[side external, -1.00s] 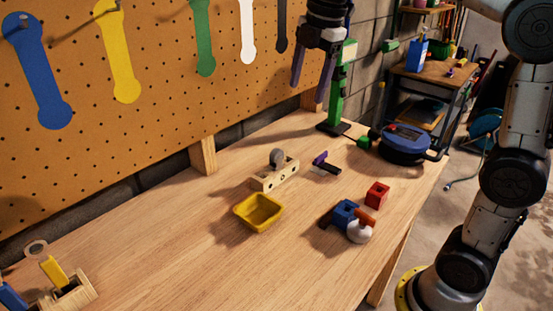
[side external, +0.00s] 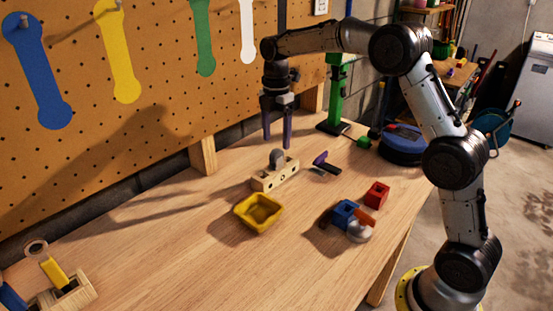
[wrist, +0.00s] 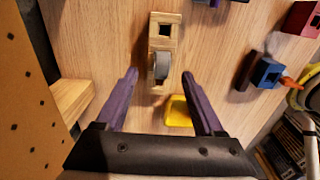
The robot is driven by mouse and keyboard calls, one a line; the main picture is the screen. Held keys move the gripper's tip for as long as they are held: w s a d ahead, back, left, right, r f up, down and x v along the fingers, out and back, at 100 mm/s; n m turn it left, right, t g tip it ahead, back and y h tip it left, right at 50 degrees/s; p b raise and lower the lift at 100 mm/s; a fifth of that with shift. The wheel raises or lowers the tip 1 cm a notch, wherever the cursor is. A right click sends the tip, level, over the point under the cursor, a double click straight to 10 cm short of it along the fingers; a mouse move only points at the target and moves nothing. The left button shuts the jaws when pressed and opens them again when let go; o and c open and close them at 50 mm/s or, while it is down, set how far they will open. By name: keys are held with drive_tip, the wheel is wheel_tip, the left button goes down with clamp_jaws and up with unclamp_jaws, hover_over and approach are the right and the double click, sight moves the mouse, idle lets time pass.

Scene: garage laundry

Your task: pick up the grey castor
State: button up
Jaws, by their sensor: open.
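The grey castor (side external: 277,157) stands upright in a pale wooden block (side external: 262,184) with holes, on the workbench. In the wrist view the castor (wrist: 162,66) sits in the lower part of the wooden block (wrist: 167,19), ahead of and between my fingers. My gripper (side external: 277,146) is open and empty, pointing down above the castor. Its two purple fingers also show in the wrist view (wrist: 162,77), spread to either side. In the side view the fingertips are close to the castor's top; the exact gap is hard to tell.
A yellow tray (side external: 243,222) sits in front of the block. A purple-handled tool (side external: 321,158), a red block (side external: 377,194) and a blue block (side external: 344,212) lie to the right. A pegboard (side external: 170,60) rises behind.

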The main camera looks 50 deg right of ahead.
sight(276, 150)
drive_tip(key=shift+s+a+f, duration=0.1)
drive_tip(key=shift+f, duration=1.6)
drive_tip(key=shift+s+a+f, duration=0.1)
drive_tip(key=shift+f, duration=1.55)
drive_tip(key=shift+c, duration=0.3)
clamp_jaws()
